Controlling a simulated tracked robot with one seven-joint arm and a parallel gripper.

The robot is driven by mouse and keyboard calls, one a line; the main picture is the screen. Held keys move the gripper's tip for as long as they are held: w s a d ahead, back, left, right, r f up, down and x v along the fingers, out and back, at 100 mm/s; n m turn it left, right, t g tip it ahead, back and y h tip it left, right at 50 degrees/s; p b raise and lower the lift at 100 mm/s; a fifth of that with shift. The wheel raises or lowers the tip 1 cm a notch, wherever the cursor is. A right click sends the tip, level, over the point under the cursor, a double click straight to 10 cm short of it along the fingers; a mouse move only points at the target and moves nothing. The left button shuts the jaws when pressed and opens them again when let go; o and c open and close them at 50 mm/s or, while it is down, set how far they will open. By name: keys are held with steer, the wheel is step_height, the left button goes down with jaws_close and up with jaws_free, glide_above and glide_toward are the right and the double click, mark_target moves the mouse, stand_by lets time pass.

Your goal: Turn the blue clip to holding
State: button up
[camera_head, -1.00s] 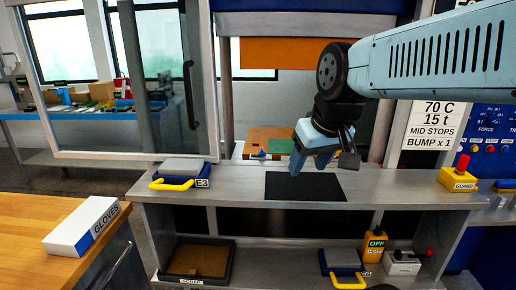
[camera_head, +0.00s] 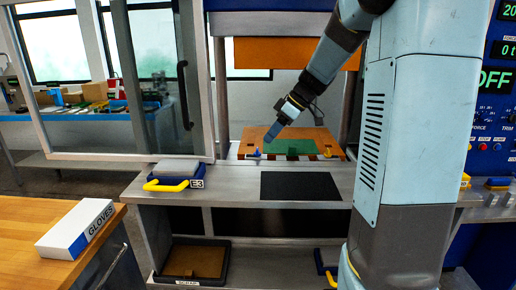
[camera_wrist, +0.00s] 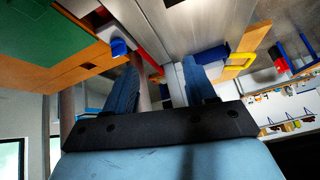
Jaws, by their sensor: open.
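The blue clip (camera_head: 255,153) sits at the front left of the orange-brown platen, beside a green sheet (camera_head: 292,147). In the wrist view the blue clip (camera_wrist: 119,47) shows just past the tip of one finger, near a red part. My gripper (camera_head: 269,137) reaches down to the left over the platen, above and slightly right of the clip. In the wrist view its two blue fingers (camera_wrist: 161,78) are spread apart with nothing between them. I see no contact with the clip. The clip's exact turn position is too small to tell.
A glass guard frame (camera_head: 205,90) stands at left and an orange upper plate (camera_head: 262,53) hangs behind my arm. A grey bench (camera_head: 235,181) with a black mat (camera_head: 300,186) lies in front. A yellow-handled block (camera_head: 178,169) stands at its left end.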

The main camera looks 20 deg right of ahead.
mark_target(260, 153)
steer(key=w+d+f+n+y, duration=0.2)
steer(key=w+d+f, duration=0.1)
steer(key=w, duration=0.4)
steer(key=shift+n+t, duration=0.3)
steer(key=shift+f+x, duration=0.2)
steer(key=shift+x, duration=3.5)
steer(key=shift+s+d, duration=0.15)
steer(key=shift+d, duration=0.05)
steer(key=shift+r, duration=0.1)
jaws_close()
